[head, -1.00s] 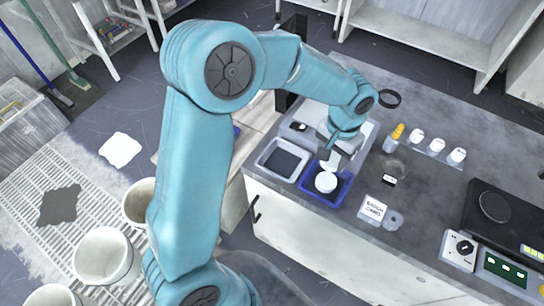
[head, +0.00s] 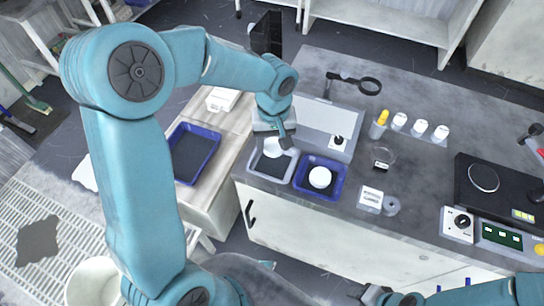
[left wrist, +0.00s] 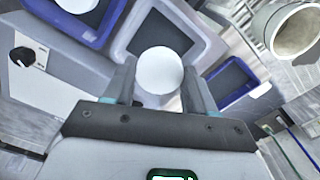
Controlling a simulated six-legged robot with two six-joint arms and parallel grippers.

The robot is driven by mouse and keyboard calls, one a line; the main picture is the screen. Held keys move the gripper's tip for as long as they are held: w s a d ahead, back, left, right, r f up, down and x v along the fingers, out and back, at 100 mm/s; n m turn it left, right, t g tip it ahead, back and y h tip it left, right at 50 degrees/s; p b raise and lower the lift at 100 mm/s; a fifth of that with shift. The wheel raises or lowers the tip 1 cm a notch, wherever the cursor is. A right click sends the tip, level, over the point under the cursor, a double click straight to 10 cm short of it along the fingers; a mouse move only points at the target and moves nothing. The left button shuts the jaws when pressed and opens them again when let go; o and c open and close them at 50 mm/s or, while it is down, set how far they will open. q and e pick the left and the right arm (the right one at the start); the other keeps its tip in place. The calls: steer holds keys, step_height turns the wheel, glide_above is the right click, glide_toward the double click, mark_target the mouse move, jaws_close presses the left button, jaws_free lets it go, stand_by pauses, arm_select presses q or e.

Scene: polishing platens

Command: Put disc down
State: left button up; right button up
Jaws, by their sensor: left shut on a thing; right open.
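My left gripper (head: 279,138) is shut on a white disc (head: 273,147), over the pale tray (head: 257,171) with a dark floor. In the left wrist view the disc (left wrist: 160,70) sits between the two fingers (left wrist: 158,92), in front of the pale tray (left wrist: 122,45). I cannot tell how high the disc is above the tray. A second white disc (head: 320,177) lies in the blue tray (head: 332,197) just right of the pale one. My right gripper (head: 376,296) is open and empty at the bottom edge of the head view.
Another blue tray (head: 180,178) is on the wooden bench at left. A grey block (head: 330,124) stands behind the trays. White-capped bottles (head: 420,127), a small labelled box (head: 370,198) and a black device (head: 500,190) are further right. The counter's front strip is mostly clear.

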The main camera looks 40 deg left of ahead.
mark_target(273, 164)
arm_select(q)
step_height(273, 164, down, 2)
steer(key=shift+w+f, duration=0.1)
steer(key=shift+f, duration=0.1)
step_height(273, 164, down, 4)
steer(key=shift+r, duration=0.2)
steer(key=shift+f, duration=0.45)
steer(key=shift+r, duration=0.1)
steer(key=shift+b, duration=0.4)
steer(key=o, duration=0.7)
steer(key=shift+f, duration=0.2)
steer(key=shift+c, duration=0.2)
steer(key=o, duration=0.4)
